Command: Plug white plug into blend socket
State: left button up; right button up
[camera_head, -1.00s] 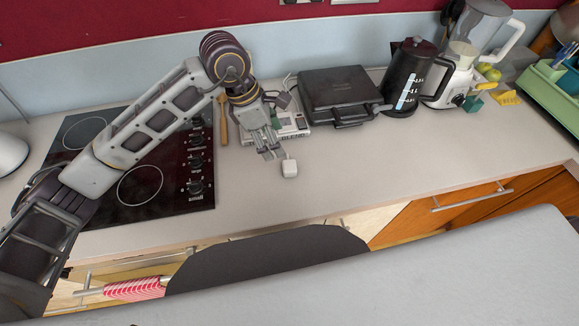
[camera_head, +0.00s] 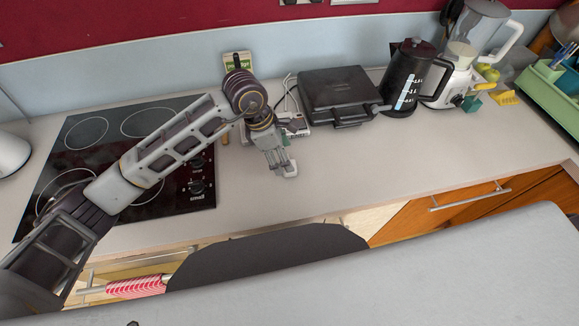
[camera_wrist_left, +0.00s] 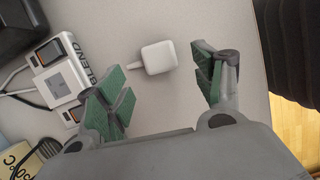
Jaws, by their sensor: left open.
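The white plug (camera_wrist_left: 158,57) lies on the worktop in the left wrist view, between the two open green-padded fingers and a little beyond them. It also shows in the head view (camera_head: 291,170), close beside the fingertips. My left gripper (camera_head: 280,170) is open and empty, low over the worktop; its fingers also show in the left wrist view (camera_wrist_left: 164,85). The blend socket (camera_wrist_left: 62,80) is a white block marked BLEND, left of the fingers in the left wrist view. In the head view my left gripper and wrist partly hide the socket (camera_head: 297,124). My right gripper is not in view.
A black grill (camera_head: 340,92) stands behind the plug, with a black kettle (camera_head: 408,80) and a blender (camera_head: 468,70) to its right. The black hob (camera_head: 100,165) is on the left, under my left arm. The worktop (camera_head: 400,150) right of the plug is clear.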

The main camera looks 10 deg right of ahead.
pick_arm(q)
jog(key=shift+d+p+x, duration=0.2)
jog(key=shift+p+x, duration=0.35)
jog(key=shift+x, duration=1.95)
jog(key=shift+c, duration=0.8)
jog(key=c, duration=1)
